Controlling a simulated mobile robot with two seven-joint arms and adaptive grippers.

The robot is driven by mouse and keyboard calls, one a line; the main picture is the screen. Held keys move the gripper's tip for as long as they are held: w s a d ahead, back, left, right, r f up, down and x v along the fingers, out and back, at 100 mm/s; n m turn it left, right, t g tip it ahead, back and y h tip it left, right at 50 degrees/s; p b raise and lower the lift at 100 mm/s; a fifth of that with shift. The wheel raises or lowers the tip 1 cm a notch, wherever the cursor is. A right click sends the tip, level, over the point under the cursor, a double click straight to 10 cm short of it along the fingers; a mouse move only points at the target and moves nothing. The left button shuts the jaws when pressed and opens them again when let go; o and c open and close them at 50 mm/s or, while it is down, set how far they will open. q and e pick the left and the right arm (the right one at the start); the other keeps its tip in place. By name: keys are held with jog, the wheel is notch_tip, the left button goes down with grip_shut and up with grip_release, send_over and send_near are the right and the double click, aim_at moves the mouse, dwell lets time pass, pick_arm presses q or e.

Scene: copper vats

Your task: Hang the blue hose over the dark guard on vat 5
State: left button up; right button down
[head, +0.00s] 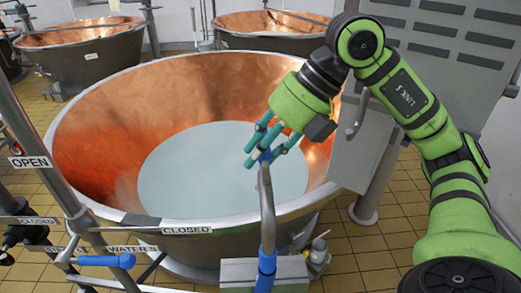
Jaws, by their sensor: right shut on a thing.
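A dark strip (140,219), perhaps the guard, sits on the vat's near-left rim. My left gripper is not in view.
The vat holds pale liquid (205,170). Pipes with signs and a blue-handled valve (105,260) stand at the near left. A grey cabinet (440,70) stands at the right, behind my right arm. Two more copper vats (85,50) (270,30) stand behind.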

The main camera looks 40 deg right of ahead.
pick_arm(q)
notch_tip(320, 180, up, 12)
jog(key=p, duration=1.1)
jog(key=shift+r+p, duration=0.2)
jog(key=shift+p, duration=0.2)
pick_arm(e)
notch_tip(320, 180, up, 14)
jog(key=shift+f, duration=0.15)
